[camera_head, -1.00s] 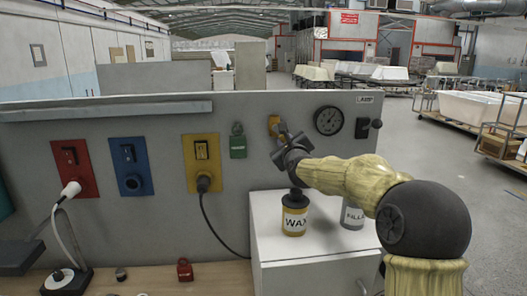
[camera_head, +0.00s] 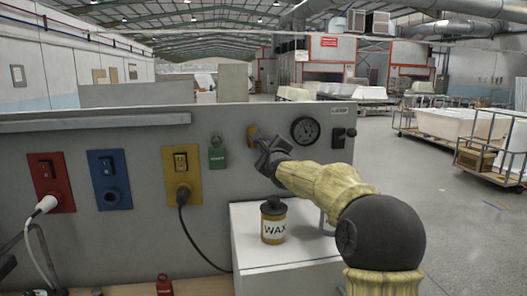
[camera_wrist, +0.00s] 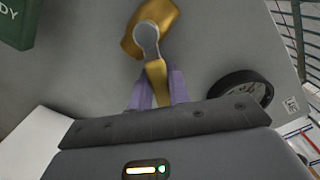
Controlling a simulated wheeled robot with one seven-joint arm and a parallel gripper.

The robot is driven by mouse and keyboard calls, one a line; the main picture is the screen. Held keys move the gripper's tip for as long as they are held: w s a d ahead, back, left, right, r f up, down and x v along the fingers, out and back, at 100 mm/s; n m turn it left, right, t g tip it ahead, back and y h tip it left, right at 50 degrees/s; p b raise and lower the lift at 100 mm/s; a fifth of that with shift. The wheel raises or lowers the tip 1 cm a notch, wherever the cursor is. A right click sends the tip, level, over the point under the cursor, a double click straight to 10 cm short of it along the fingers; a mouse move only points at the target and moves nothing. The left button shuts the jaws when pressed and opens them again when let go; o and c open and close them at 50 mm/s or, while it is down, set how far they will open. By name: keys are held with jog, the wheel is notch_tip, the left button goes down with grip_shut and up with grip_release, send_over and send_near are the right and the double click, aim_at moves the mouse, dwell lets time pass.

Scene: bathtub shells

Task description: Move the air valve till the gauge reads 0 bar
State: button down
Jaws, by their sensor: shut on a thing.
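The air valve (camera_head: 252,132) is a yellow fitting on the grey panel, left of the gauge. In the wrist view the valve body (camera_wrist: 150,22) is at the top, with a grey pivot and a yellow lever (camera_wrist: 156,78) pointing down toward me. My gripper (camera_wrist: 157,92) has its purple fingers shut on this lever; it also shows in the head view (camera_head: 262,143), dark against the panel. In the wrist view the gauge (camera_wrist: 241,88) is seen edge-on at the right.
Red (camera_head: 50,182), blue (camera_head: 109,180) and yellow (camera_head: 182,176) switch plates are further left. A WAX bottle (camera_head: 274,222) stands on a white cabinet (camera_head: 285,255) below my arm. A black switch (camera_head: 338,136) is right of the gauge.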

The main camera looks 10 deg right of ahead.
jog(key=c, duration=1.3)
grip_release()
jog(key=shift+s, duration=0.1)
jog(key=s+b, duration=0.1)
jog(key=s, duration=0.4)
jog(key=s+b, duration=0.1)
jog(key=s, duration=0.5)
jog(key=s+a+b, duration=0.1)
jog(key=s, duration=0.5)
jog(key=shift+s, duration=0.1)
jog(key=shift+f, duration=0.15)
